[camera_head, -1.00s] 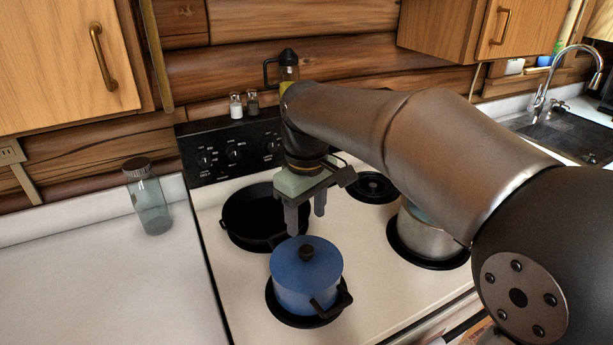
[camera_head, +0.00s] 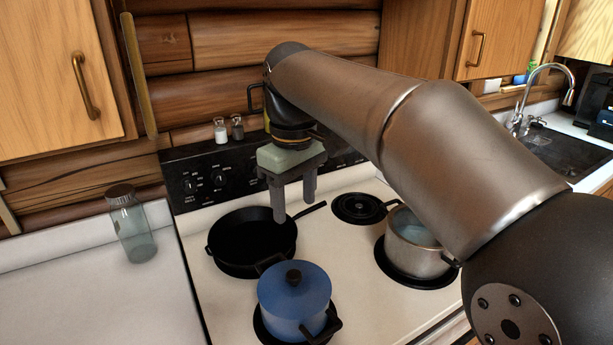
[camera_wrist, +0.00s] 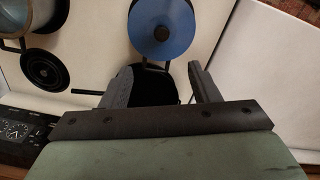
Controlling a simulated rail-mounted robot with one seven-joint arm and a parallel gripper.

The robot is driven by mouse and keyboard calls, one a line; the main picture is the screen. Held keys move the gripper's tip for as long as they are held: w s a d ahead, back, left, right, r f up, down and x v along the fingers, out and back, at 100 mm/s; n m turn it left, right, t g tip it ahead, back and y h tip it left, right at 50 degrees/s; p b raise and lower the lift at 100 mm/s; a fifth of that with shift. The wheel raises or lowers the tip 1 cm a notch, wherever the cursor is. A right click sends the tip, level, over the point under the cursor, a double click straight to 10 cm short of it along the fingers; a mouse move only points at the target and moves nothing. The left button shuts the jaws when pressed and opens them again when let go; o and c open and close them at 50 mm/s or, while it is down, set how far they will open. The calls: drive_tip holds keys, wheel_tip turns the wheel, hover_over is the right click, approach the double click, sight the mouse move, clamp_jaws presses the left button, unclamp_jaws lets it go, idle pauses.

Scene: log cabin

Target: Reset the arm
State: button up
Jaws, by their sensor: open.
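My gripper (camera_head: 296,206) points down above the stove, its two fingers apart with nothing between them. It hangs over the right part of a black frying pan (camera_head: 240,240) on the back left burner, clear above it. A blue lidded pot (camera_head: 297,295) with a dark knob stands on the front left burner, nearer the camera than the gripper. In the wrist view my gripper (camera_wrist: 158,80) is also open, with the blue pot (camera_wrist: 163,27) beyond the fingertips. The frying pan is partly hidden behind the fingers there.
A steel pot (camera_head: 405,250) stands on the right burner, close to my arm. The back right burner (camera_head: 360,207) is bare. A glass jar (camera_head: 131,225) stands on the left counter. Two shakers (camera_head: 221,130) stand on the stove's back panel. Cabinets hang above.

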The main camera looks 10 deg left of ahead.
drive_tip(key=s+d+f+m, duration=0.3)
drive_tip(key=d+f, duration=0.2)
drive_tip(key=d, duration=0.3)
drive_tip(key=s+d+f+m, duration=0.3)
drive_tip(key=d+f, duration=0.2)
drive_tip(key=d, duration=0.4)
drive_tip(key=s+d+f+m, duration=0.5)
drive_tip(key=s+d+f, duration=0.3)
drive_tip(key=s+f, duration=0.3)
drive_tip(key=shift+s+d+m+t, duration=0.15)
drive_tip(key=shift+d+m+t, duration=0.15)
drive_tip(key=shift+c, duration=0.2)
